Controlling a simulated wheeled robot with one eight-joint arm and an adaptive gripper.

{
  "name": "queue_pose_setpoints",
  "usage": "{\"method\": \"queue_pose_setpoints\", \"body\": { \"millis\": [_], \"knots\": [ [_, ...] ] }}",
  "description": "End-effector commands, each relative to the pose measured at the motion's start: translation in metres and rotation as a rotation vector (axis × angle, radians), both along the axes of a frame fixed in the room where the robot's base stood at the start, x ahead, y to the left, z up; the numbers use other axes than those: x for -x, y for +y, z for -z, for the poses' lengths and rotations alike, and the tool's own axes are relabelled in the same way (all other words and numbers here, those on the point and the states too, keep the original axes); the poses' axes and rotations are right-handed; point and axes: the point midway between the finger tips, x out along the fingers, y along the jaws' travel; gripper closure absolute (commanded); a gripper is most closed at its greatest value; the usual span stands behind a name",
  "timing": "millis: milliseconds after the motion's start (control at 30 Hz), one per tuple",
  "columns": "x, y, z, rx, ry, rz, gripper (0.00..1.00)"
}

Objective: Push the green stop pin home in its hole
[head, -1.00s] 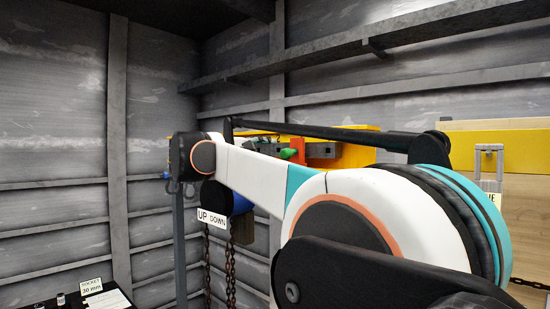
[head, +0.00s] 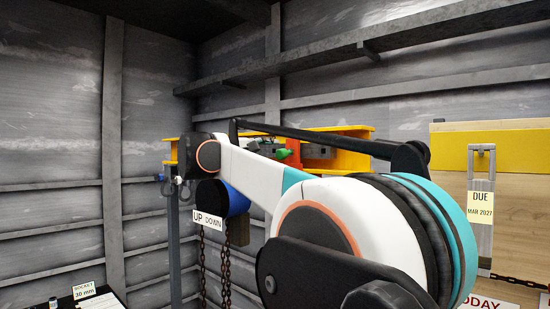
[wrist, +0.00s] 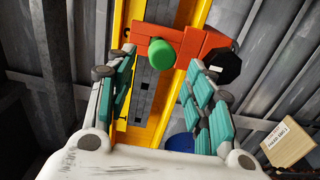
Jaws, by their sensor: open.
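The green stop pin (wrist: 162,54) shows its round end in the wrist view, standing out from an orange-red block (wrist: 200,42) on the yellow beam (wrist: 119,70). In the head view the pin (head: 282,154) sticks out to the left of the orange-red block (head: 293,147), behind my arm. My gripper (wrist: 161,68) is open, its teal-padded fingers spread to either side of the pin in the picture. Nothing is held between them. I cannot tell how far the fingertips are from the pin. The hole is hidden behind the pin's head.
A blue cylinder (head: 235,200) with chains (head: 226,270) hangs below the beam, by an UP DOWN label (head: 207,220). A dark octagonal part (wrist: 223,66) sits right of the block. A shelf (head: 370,45) runs above.

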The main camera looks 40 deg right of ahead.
Motion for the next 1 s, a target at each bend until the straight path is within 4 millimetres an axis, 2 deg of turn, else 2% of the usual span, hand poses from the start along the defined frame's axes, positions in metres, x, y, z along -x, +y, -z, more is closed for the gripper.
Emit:
{"method": "queue_pose_setpoints", "body": {
  "millis": [100, 367, 700, 1000],
  "knots": [
    [0.001, 0.023, -0.001, 0.000, 0.000, -0.003, 0.52],
    [0.005, 0.070, -0.001, 0.000, 0.000, -0.002, 0.52],
    [0.021, 0.079, 0.061, -0.112, -0.015, -0.038, 0.52],
    [0.029, 0.085, 0.090, -0.172, -0.024, -0.059, 0.52]
  ]
}}
